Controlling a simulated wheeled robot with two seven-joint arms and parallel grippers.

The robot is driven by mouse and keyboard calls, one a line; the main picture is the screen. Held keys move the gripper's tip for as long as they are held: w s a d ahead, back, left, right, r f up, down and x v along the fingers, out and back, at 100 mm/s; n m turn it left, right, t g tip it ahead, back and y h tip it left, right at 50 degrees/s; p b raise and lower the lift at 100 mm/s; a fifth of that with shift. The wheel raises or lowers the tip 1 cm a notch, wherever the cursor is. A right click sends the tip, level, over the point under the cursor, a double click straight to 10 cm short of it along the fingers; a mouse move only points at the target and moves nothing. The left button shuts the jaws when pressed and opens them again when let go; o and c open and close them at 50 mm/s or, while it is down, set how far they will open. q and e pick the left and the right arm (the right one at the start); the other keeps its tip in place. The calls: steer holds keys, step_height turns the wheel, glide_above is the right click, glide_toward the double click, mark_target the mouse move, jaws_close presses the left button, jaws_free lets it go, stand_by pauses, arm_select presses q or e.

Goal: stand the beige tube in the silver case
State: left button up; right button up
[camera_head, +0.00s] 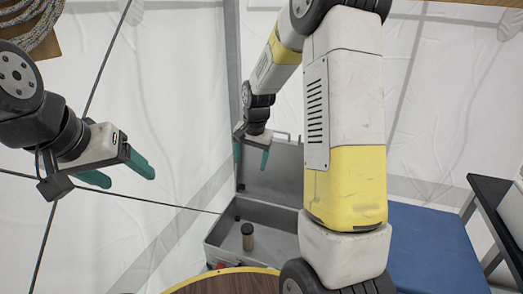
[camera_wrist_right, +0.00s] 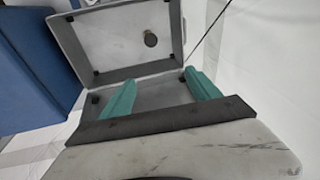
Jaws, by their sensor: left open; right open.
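The beige tube (camera_head: 247,238) has a dark cap and stands upright inside the open silver case (camera_head: 278,243) in the head view. In the right wrist view its round dark top (camera_wrist_right: 150,39) shows on the floor of the case (camera_wrist_right: 120,42), clear of the walls. My right gripper (camera_head: 251,153) is open and empty, above the case near its raised lid and apart from the tube. Its two teal fingers (camera_wrist_right: 160,91) are spread in the wrist view. My left gripper (camera_head: 124,172) is open and empty at the left, away from the case.
A round wooden table top (camera_head: 228,284) with a yellow edge lies in front of the case. A blue surface (camera_head: 430,250) is to the right, beside a dark table (camera_head: 495,205). A grey post (camera_head: 232,60) and thin dark lines stand before the white tent wall.

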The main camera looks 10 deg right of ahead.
steer(key=s+r+n+t, duration=0.2)
steer(key=s+r+n, duration=0.1)
steer(key=s+r, duration=1.05)
steer(key=s+r+n+t+y, duration=0.1)
steer(key=s+r+n, duration=0.2)
steer(key=s, duration=0.9)
steer(key=shift+s+r+n+t, duration=0.3)
steer(key=shift+s+r+t, duration=0.1)
steer(key=shift+r, duration=0.3)
steer(key=shift+d, duration=0.1)
